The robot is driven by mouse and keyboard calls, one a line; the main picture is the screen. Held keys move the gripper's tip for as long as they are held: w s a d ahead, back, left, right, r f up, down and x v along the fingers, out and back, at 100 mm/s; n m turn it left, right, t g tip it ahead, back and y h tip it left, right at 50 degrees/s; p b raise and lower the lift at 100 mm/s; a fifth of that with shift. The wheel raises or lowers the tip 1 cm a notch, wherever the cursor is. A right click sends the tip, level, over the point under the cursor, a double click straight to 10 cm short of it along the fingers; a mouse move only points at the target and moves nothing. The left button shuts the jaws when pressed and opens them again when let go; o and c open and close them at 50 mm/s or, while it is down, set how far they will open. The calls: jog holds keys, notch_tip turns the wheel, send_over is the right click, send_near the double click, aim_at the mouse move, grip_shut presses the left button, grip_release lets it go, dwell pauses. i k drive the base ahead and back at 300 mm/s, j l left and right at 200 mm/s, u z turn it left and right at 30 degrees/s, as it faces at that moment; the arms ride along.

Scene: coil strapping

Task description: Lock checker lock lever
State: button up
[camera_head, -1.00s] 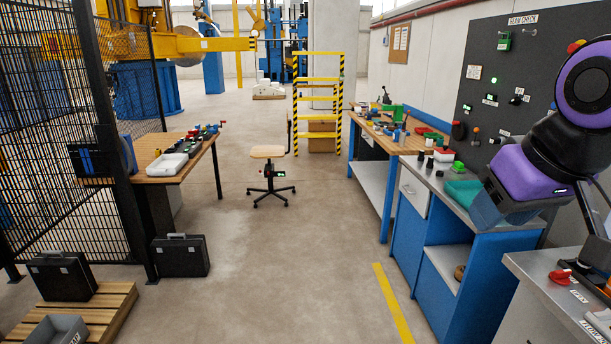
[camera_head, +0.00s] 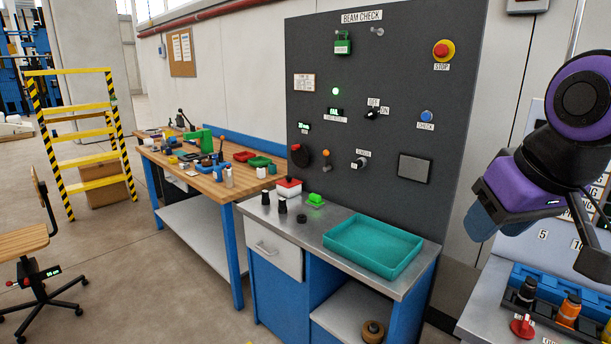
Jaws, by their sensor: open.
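The dark panel headed BEAM CHECK (camera_head: 390,90) stands behind the grey-topped bench. A small lever with an orange knob (camera_head: 327,155) is on its lower left, and I cannot tell for sure whether this is the lock lever. A green device (camera_head: 343,43) hangs near the panel top, its label too small to read. A dark round part with a red mark (camera_head: 300,155) sits at the panel's left edge. My purple and black arm is at the right, apart from the panel.
A teal tray (camera_head: 373,248) lies on the grey bench top (camera_head: 330,228), with several small parts to its left. A wooden workbench (camera_head: 200,180) stands farther left and a chair (camera_head: 30,240) at the left edge. Floor in front is clear.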

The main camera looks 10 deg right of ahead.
aim_at(326, 153)
jog(key=i+j+z, duration=0.3)
jog(key=j, duration=0.3)
jog(key=i+j+z, duration=0.15)
jog(key=z, duration=0.55)
jog(key=i+j+z, duration=0.2)
jog(key=j, duration=0.2)
jog(key=i+j+z, duration=0.15)
jog(key=j, duration=0.25)
jog(key=i+j+z, duration=0.2)
jog(key=j, duration=0.2)
jog(key=j+z, duration=0.15)
jog(key=j, duration=0.25)
jog(key=i+j, duration=0.1)
jog(key=j, duration=0.35)
jog(key=i+j, duration=0.1)
jog(key=j, duration=0.8)
jog(key=i+z, duration=0.05)
